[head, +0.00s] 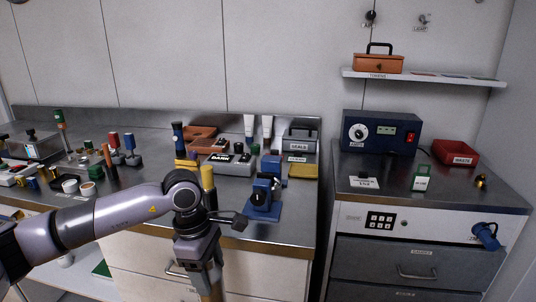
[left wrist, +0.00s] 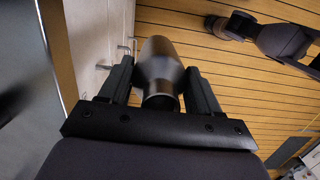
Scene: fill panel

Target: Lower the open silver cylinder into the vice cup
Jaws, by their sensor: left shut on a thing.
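In the left wrist view a silver-grey cylinder (left wrist: 160,75) with a wider, rounded body and a narrower dark open end is between the two fingers of my left gripper (left wrist: 160,88), which is shut on it. In the head view my left gripper (head: 212,282) points down in front of the bench's front edge, below the bench top, its tips cut by the lower frame edge. A blue vice (head: 262,194) with a dark round part stands near the bench's front right, to the right of and above my gripper. Whether its cup is empty cannot be told. My right gripper is not clearly seen.
The steel bench (head: 286,229) is crowded behind with bottles, tools and boxes. Yellow cylinders (head: 207,176) stand close behind my left arm. A drawer cabinet (head: 390,262) with a dark blue power unit (head: 381,133) is at the right. Open floor (left wrist: 225,85) lies below the gripper.

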